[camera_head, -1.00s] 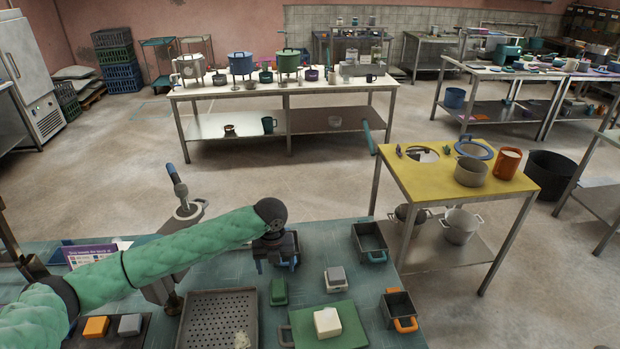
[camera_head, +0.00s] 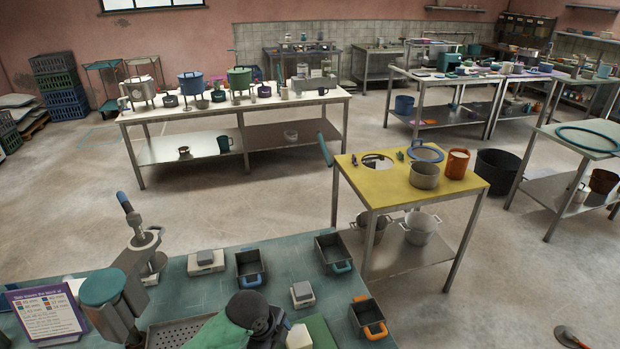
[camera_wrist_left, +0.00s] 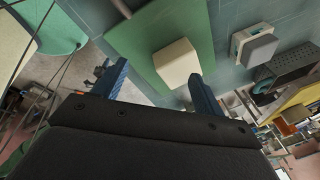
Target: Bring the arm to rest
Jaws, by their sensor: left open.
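My left arm (camera_head: 212,332), in a green sleeve, comes in at the bottom of the head view. Its black wrist end is over the bench, close beside a cream block. The gripper's fingers are hidden there. In the left wrist view my left gripper (camera_wrist_left: 160,86) is open, its two blue fingers wide apart with nothing held. The cream block (camera_wrist_left: 175,62) sits on a green board (camera_wrist_left: 150,25) beyond the fingers, nearer the right one; I cannot tell the exact gap. My right gripper is not in view.
On the bench (camera_head: 205,290) stand a press (camera_head: 140,245), a sign (camera_head: 47,313), a perforated tray (camera_head: 175,333), a grey-topped block (camera_head: 302,294) and small bins with blue (camera_head: 250,265) and orange (camera_head: 367,317) handles. A yellow-topped table (camera_head: 385,190) stands beyond. Floor between tables is clear.

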